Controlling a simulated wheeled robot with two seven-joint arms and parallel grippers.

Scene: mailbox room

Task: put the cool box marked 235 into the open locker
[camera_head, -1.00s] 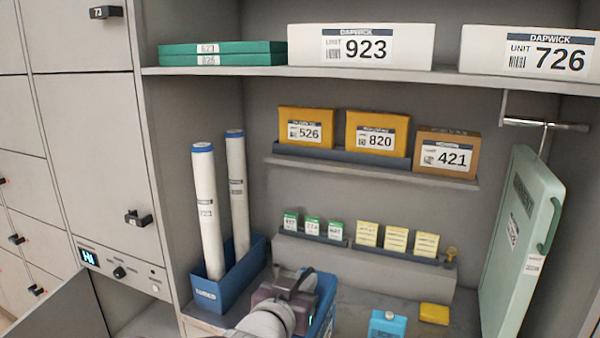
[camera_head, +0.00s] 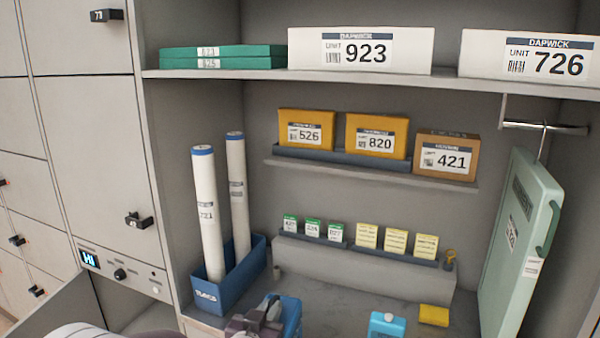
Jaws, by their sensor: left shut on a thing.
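A blue box (camera_head: 291,316) shows at the bottom middle, partly cut off by the frame edge. No number on it can be read, so I cannot confirm that it is the cool box marked 235. My left gripper (camera_head: 262,318) is at its left side, shut on it; the exact grip is hard to see. The open locker (camera_head: 135,316) is at the lower left under the control panel, with its grey door (camera_head: 60,310) swung out. Only a little of its inside shows. My right gripper is not in view.
A blue bin (camera_head: 232,285) with two white tubes stands between the locker and the box. A light blue item (camera_head: 387,324) and a yellow one (camera_head: 434,315) lie to the right. A green case (camera_head: 520,240) hangs at the far right.

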